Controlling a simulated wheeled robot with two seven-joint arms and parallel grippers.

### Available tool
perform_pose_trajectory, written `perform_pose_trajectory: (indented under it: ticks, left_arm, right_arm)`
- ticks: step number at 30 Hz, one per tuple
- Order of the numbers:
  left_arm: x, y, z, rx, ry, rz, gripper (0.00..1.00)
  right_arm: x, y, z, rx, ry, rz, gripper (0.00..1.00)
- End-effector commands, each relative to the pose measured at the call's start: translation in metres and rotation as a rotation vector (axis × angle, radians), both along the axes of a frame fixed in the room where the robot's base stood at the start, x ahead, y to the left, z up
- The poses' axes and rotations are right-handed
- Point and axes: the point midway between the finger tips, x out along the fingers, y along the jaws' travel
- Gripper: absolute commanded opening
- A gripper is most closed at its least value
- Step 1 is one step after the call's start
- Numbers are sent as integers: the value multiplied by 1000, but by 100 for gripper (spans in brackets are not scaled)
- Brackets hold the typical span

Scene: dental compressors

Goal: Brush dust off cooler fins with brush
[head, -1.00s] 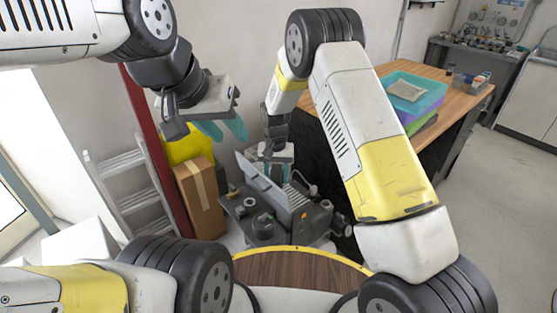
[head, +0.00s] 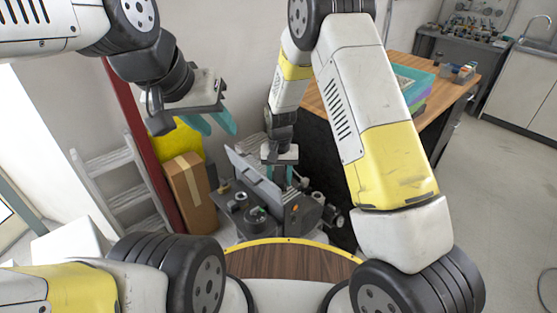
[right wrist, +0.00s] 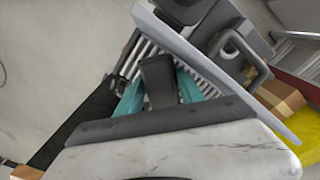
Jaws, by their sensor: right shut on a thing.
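The compressor (head: 247,211), a dark grey unit with a tilted light grey panel (head: 255,173), stands on the floor beyond my base. Pale parallel bars, which look like the cooler fins (right wrist: 205,80), show beside the panel in the right wrist view. My right gripper (head: 279,176) is just behind the panel, over the fin side. Its teal fingers (right wrist: 158,92) are shut on a dark block-like piece (right wrist: 158,75), apparently the brush handle. The bristles are hidden, so contact with the fins cannot be told. My left gripper (head: 212,124) hangs open and empty, higher and to the left.
A cardboard box (head: 188,190), a yellow item (head: 176,147) and a ladder (head: 119,185) stand left of the compressor. A wooden table (head: 450,95) with a turquoise tray (head: 414,82) is to the right. Open floor lies further right.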

Motion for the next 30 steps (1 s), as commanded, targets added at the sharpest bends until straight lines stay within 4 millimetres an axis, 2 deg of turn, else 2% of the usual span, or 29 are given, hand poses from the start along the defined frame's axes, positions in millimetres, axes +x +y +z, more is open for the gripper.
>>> perform_pose_trajectory:
  ticks: [1, 14, 26, 30]
  left_arm:
    - [0, 0, 0, 0, 0, 0, 36]
    - [0, 0, 0, 0, 0, 0, 36]
    - [0, 0, 0, 0, 0, 0, 36]
    - [0, 0, 0, 0, 0, 0, 36]
  right_arm:
    - [-13, 5, -4, 0, 26, 9, 0]
    - [-34, -18, -2, -1, 27, 10, 0]
    - [-38, -22, -1, 0, 25, 10, 0]
    - [-37, -21, 6, 0, 24, 10, 0]
